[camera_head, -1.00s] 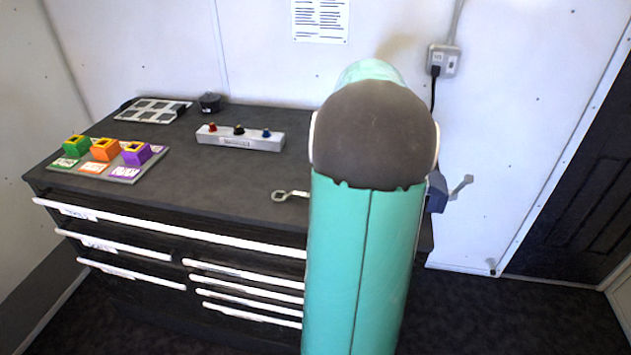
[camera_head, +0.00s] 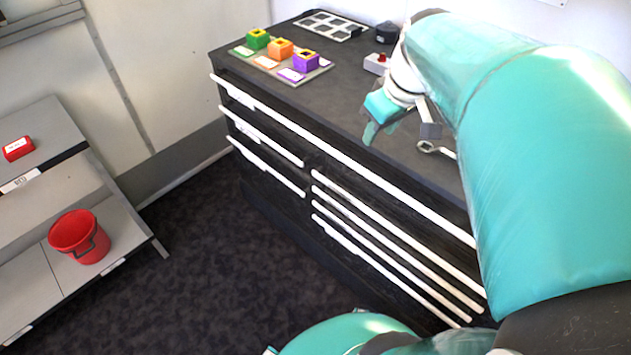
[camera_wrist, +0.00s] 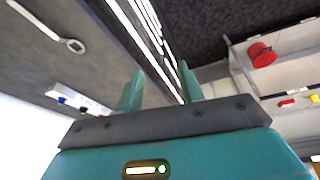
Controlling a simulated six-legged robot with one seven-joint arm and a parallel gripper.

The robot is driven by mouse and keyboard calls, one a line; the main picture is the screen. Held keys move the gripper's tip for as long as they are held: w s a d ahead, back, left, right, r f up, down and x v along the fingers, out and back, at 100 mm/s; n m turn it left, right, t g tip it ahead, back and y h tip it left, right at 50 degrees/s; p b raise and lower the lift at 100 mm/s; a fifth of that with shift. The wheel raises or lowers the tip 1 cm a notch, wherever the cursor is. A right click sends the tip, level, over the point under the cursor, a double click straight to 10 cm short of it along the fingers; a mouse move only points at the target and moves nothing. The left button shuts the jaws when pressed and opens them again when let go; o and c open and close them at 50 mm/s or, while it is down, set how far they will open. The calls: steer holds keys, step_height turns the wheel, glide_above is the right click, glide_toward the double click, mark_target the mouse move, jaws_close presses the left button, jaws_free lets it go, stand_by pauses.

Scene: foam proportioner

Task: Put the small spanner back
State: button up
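A light metal spanner (camera_head: 441,152) lies on the dark top of the tool cabinet, near its front edge. Its ring end shows, and my arm hides the other end in the head view. In the wrist view the spanner (camera_wrist: 42,26) is at the upper left, with its ring end towards the middle. My gripper (camera_head: 377,124) is above the cabinet's front edge, to the left of the spanner and apart from it. In the wrist view my gripper (camera_wrist: 161,72) has its two teal fingers spread with nothing between them.
A board with green, orange and purple blocks (camera_head: 281,48) stands on the cabinet's far left, near a grey grid tray (camera_head: 330,26). A button box (camera_head: 375,64) is partly hidden behind my gripper. White-handled drawers (camera_head: 390,236) are shut. A shelf with a red bucket (camera_head: 80,237) stands left.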

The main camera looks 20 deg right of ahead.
steer(key=s+a+f+m+t, duration=0.1)
steer(key=s+a, duration=0.3)
steer(key=a, duration=0.4)
steer(key=s+a+f+m+t, duration=0.1)
steer(key=s+a, duration=0.3)
steer(key=a, duration=0.4)
